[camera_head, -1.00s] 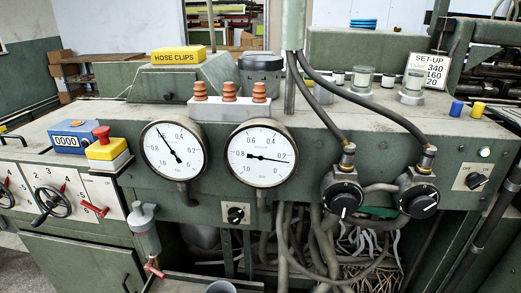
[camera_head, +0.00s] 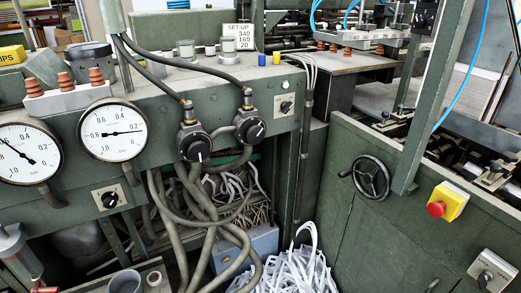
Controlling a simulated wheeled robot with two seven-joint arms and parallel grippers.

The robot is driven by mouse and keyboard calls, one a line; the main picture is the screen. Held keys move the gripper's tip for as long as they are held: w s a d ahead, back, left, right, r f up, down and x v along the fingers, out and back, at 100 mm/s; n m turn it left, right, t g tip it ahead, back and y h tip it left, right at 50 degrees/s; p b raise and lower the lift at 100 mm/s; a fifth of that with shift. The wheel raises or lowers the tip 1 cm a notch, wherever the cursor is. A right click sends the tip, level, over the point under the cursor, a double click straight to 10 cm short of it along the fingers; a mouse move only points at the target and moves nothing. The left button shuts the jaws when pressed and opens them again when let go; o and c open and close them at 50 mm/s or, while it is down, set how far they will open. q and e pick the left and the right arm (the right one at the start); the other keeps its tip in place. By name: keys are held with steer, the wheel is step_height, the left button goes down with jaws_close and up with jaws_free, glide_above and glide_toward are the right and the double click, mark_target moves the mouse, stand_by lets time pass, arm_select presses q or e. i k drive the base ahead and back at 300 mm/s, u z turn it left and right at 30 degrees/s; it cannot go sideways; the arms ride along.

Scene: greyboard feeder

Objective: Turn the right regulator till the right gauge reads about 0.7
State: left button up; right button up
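The right regulator (camera_head: 254,132) is a round black knob with a white mark, on the green front panel below a brass fitting and a dark hose. Its mark points to the upper right. The right gauge (camera_head: 110,145) is a round white dial left of the regulators. Its needle points right, close to the 0.2 mark. The left regulator (camera_head: 196,148) is a similar black knob, lower and to the left. The left gauge (camera_head: 22,168) is partly cut by the left edge, its needle pointing to the upper left. Neither gripper is in view.
Hoses and shredded paper (camera_head: 290,272) lie below the panel. A black rotary switch (camera_head: 286,106) is right of the right regulator. A handwheel (camera_head: 371,177) and a red-on-yellow stop button (camera_head: 445,204) stick out from the green cabinet at right. A grey cup (camera_head: 125,283) stands low at left.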

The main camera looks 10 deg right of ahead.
mark_target(253, 132)
steer(key=u, duration=1.1)
steer(key=i, duration=0.55)
steer(key=z, duration=0.6)
